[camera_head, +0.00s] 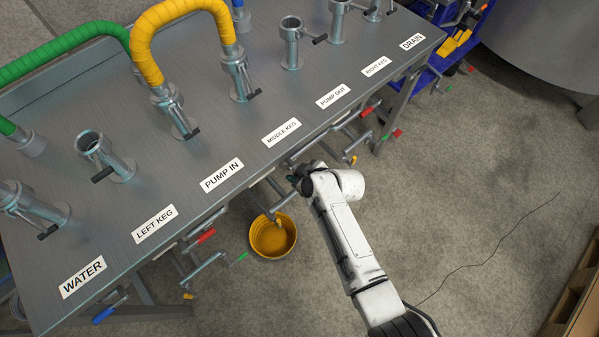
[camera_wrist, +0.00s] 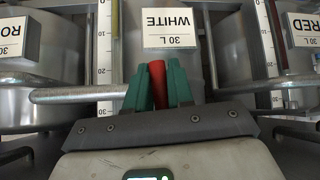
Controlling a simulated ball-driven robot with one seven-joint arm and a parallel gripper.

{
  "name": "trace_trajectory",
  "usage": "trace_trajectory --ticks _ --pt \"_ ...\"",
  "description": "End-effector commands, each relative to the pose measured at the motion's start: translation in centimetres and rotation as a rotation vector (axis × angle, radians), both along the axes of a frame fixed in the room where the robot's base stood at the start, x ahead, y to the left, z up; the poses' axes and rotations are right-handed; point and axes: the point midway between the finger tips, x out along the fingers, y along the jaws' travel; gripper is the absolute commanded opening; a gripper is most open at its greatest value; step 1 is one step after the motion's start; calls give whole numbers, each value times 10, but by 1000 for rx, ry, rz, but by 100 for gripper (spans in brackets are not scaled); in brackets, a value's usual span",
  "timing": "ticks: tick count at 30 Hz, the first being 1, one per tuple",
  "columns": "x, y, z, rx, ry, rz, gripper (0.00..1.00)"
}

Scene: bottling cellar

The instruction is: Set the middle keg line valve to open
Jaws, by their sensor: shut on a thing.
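The MIDDLE KEG label (camera_head: 281,131) is on the front edge of the steel bench in the head view. My gripper (camera_head: 293,178) is below the bench edge near this label, its fingers mostly hidden by my wrist. In the wrist view my gripper (camera_wrist: 158,88) has its green fingers shut on either side of a red valve handle (camera_wrist: 158,84). The handle points up between the fingertips. The valve body is hidden behind the gripper, so I cannot tell its position.
The steel bench (camera_head: 120,100) carries pipe stubs, with yellow (camera_head: 150,40) and green hoses (camera_head: 70,42). Other valve levers stick out below it. A yellow bucket (camera_head: 256,250) is on the floor.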

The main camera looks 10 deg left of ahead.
Motion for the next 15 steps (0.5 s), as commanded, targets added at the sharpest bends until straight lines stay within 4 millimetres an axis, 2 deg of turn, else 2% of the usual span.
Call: trace_trajectory --ticks 1,15 --pt "-4 1 -5 10 22 2 0" --pt "-9 4 -4 46 74 6 0"
